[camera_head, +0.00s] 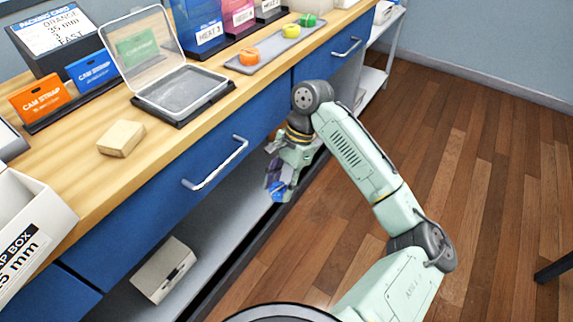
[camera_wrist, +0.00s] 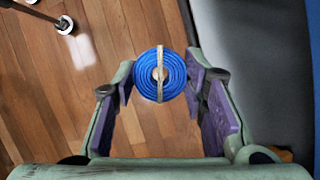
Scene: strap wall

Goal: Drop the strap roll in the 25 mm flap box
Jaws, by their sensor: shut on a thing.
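My gripper (camera_head: 278,178) hangs in front of the bench's blue drawers, below the worktop edge, over the floor side. It is shut on a blue strap roll (camera_wrist: 151,74), a tight coil with a pale band around it, seen between the purple finger pads in the wrist view. In the head view only a bit of blue shows at the fingertips. A white flap box (camera_head: 24,220) stands at the worktop's left end, cut off by the picture edge. Its label is partly cut and ends in "5 mm". Its inside shows only in part.
The worktop holds a wooden block (camera_head: 121,138), a clear-lidded case (camera_head: 182,92) standing open, cam strap cards (camera_head: 40,99) and a grey tray (camera_head: 284,46) with coloured rolls. A drawer handle (camera_head: 215,164) juts out. A white box (camera_head: 164,270) lies on the lower shelf.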

